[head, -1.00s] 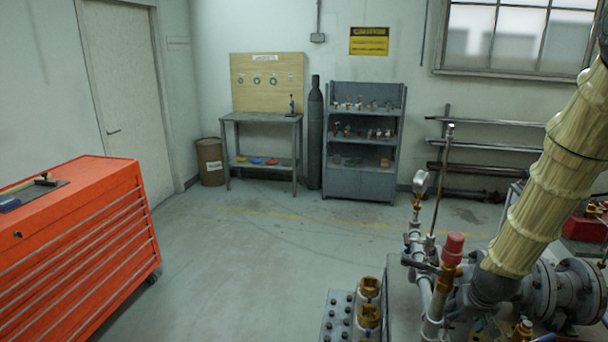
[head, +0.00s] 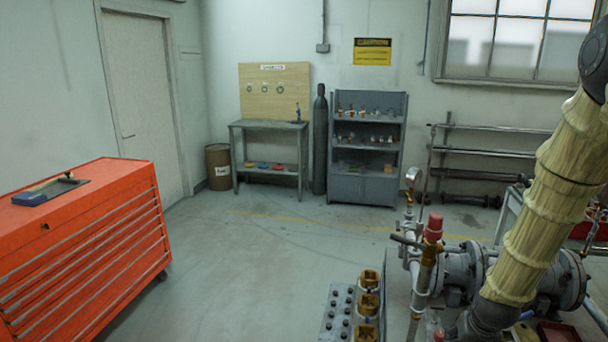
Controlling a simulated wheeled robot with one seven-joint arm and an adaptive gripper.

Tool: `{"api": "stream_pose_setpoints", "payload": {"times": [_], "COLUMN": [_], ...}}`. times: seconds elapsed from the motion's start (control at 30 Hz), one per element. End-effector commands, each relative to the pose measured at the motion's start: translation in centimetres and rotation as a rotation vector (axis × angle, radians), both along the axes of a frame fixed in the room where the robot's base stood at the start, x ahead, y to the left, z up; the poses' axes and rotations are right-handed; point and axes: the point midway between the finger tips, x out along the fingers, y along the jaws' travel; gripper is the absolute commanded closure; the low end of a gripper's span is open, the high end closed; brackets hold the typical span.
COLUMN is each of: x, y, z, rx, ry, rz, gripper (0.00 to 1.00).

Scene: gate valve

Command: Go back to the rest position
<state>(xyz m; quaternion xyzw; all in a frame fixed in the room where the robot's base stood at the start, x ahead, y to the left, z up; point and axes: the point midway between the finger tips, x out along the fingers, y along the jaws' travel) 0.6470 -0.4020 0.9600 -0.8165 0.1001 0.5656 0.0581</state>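My arm, in a cream ribbed sleeve, comes down at the right of the head view and ends in a dark grey wrist low in the picture. My gripper itself is not visible; it is below the picture edge or hidden behind the pipework. The grey valve and pipe assembly (head: 463,268) stands at the lower right, beside and partly behind my arm. A pipe with a red cap (head: 433,227) rises at its left, with a small gauge (head: 412,178) behind it.
An orange tool chest (head: 90,250) stands at the left. A plate with brass fittings (head: 368,305) is at the bottom centre. A workbench (head: 268,125), gas cylinder (head: 319,140) and shelf unit (head: 366,185) line the back wall. The floor (head: 250,270) between is clear.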

Motion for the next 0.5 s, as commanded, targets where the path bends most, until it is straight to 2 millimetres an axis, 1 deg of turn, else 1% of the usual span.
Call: {"api": "stream_pose_setpoints", "payload": {"times": [0.03,0.27,0.37,0.5], "x": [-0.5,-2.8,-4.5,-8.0], "y": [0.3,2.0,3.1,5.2], "z": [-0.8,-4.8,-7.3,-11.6], "rx": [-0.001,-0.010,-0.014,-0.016], "ry": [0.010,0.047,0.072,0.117], "rz": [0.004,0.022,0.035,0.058], "gripper": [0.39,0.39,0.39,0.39]}}
